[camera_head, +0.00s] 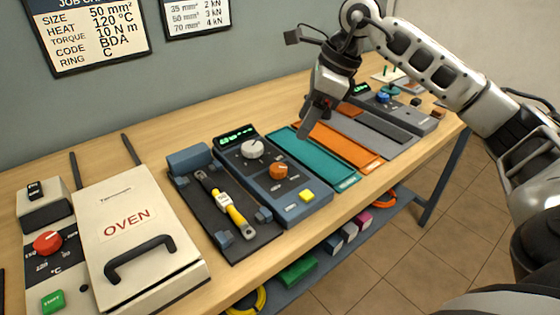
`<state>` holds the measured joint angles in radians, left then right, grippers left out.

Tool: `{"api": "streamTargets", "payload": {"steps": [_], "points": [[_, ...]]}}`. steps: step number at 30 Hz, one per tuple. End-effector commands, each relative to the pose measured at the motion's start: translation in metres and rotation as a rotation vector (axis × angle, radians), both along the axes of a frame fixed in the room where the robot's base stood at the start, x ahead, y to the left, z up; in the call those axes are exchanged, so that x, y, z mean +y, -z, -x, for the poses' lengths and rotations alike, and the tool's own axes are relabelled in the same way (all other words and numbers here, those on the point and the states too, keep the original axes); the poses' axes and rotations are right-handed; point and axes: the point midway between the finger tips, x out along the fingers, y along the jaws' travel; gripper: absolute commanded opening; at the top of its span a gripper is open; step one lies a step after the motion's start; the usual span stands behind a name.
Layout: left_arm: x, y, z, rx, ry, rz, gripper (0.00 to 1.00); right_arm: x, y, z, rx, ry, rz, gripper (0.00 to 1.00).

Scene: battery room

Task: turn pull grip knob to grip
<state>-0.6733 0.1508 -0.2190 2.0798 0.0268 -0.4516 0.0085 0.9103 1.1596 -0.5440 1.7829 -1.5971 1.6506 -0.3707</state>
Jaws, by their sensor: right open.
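A blue knob (383,97) sits on a dark grey tester (412,112) with a small green display, toward the far right end of the bench. The knob's marking and setting are too small to read. My right gripper (316,114) comes in from the right and hangs, pointing down, over the coloured mats, to the left of the blue knob and apart from it. It is open, and I see nothing held in it. My left gripper is not in view.
An orange knob (278,171) and a white knob (253,148) sit on a nearer console. A wrench (227,205) lies on a black fixture. An oven (130,230) stands at left. Teal (308,160) and orange (345,150) mats lie below my right gripper.

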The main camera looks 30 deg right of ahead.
Motion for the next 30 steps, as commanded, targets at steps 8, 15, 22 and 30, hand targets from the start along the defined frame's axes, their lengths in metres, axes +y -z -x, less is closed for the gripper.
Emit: {"api": "streamTargets", "payload": {"steps": [8,15,22,30], "points": [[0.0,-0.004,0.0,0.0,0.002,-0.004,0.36,0.02,0.058,-0.015,0.006,-0.003,-0.003,0.55],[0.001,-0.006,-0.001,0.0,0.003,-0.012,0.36,0.032,0.097,-0.026,0.003,-0.001,-0.005,0.55],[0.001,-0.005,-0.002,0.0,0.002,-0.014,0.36,0.037,0.114,-0.031,0.0,-0.001,-0.004,0.55],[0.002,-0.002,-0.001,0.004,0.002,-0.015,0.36,0.037,0.115,-0.031,0.001,-0.001,-0.003,0.55]]}}
